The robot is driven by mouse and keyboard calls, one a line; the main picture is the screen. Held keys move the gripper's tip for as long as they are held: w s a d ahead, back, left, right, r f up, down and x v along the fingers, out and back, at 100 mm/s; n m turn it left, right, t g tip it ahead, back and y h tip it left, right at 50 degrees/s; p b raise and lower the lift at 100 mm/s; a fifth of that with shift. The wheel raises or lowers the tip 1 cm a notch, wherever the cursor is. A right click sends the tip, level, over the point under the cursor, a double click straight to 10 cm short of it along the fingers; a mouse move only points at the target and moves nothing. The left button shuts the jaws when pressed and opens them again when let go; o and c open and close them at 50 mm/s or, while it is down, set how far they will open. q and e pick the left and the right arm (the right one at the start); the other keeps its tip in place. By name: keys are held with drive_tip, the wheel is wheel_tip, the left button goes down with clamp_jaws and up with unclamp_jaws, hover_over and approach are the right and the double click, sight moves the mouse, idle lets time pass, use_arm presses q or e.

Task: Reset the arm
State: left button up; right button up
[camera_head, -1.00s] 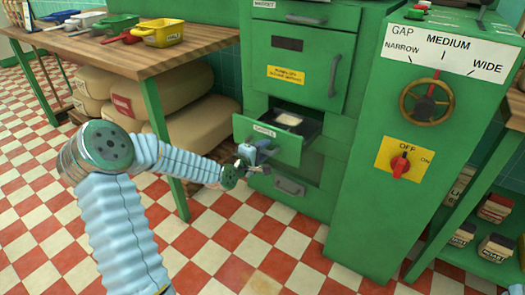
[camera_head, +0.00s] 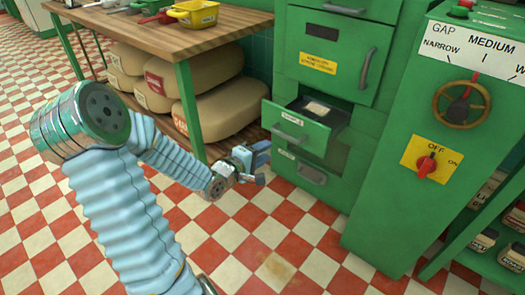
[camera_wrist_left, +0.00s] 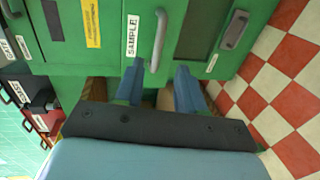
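My left gripper (camera_head: 254,158) is in front of the green machine, just left of its open drawer (camera_head: 296,130). In the left wrist view my left gripper's two blue fingers (camera_wrist_left: 158,88) are spread apart with nothing between them. The drawer front with the "SAMPLE" label (camera_wrist_left: 132,36) and its grey handle (camera_wrist_left: 158,40) lie beyond the fingertips, apart from them. In the head view the drawer stands pulled out with a pale item (camera_head: 317,108) inside. My right gripper is not in view.
A wooden-topped table (camera_head: 150,42) with a yellow tray (camera_head: 196,13) stands at the left, with large sacks (camera_head: 215,105) below. At the right are a handwheel (camera_head: 461,104) and a red switch (camera_head: 427,165). The checkered floor (camera_head: 270,235) in front is clear.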

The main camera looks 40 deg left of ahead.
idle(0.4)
use_arm(q)
drive_tip(key=s+d+f+m+g+h+p, duration=0.3)
drive_tip(key=d+f+m+g, duration=0.5)
drive_tip(key=d+f, duration=1)
drive_tip(key=s+d+f+m+g, duration=0.3)
drive_tip(key=s+f, duration=0.2)
drive_tip(key=s, duration=0.2)
drive_tip(key=s+d+f+m+g, duration=0.3)
drive_tip(key=s+d+f+m, duration=0.1)
drive_tip(key=s, duration=0.3)
drive_tip(key=shift+s+d+f+g+b, duration=0.15)
drive_tip(key=shift+d+f+g+b, duration=0.1)
drive_tip(key=shift+f+g+b, duration=0.15)
